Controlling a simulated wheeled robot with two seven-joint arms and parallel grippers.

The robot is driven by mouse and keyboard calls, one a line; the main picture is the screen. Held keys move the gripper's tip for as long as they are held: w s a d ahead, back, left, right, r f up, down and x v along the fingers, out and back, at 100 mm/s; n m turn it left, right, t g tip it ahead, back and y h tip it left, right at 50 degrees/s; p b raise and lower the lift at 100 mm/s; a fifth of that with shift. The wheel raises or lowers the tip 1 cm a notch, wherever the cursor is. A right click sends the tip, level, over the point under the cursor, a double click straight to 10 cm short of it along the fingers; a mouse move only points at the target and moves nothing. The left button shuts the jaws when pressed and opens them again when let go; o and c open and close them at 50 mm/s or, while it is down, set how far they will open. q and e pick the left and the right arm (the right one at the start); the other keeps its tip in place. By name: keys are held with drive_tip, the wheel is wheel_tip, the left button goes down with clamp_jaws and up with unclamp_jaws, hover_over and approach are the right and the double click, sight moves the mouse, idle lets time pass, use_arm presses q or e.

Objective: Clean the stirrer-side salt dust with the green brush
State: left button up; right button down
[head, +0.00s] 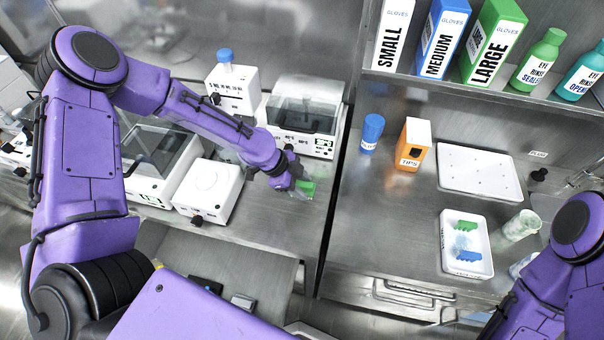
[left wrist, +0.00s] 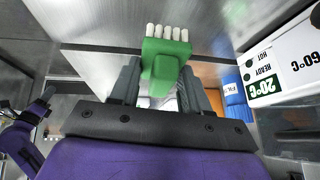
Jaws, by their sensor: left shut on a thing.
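My left gripper (head: 297,182) is shut on the green brush (head: 307,188) over the steel bench, to the right of the stirrer-like white box. In the left wrist view the green brush (left wrist: 165,60) sits between the two dark fingers (left wrist: 160,88), its white bristles pointing away from the gripper at the bench surface. I cannot tell whether the bristles touch the bench. The white box with a round top plate and dark knob (head: 208,190) stands left of the gripper. I cannot make out any salt dust. My right arm shows at the right edge, with its fingers out of view.
A white instrument with a display (head: 302,120) stands just behind the gripper. A blue-capped bottle (head: 371,133) and an orange tips box (head: 412,145) stand right of the bench seam. A white tray (head: 482,258) holds green and blue items. The bench between gripper and tray is clear.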

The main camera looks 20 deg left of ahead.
use_arm(q)
wheel_tip(320, 180, up, 2)
drive_tip(key=shift+s+r+p, duration=0.1)
drive_tip(key=shift+p, duration=0.45)
drive_tip(key=shift+r+p, duration=0.35)
drive_tip(key=shift+r, duration=0.1)
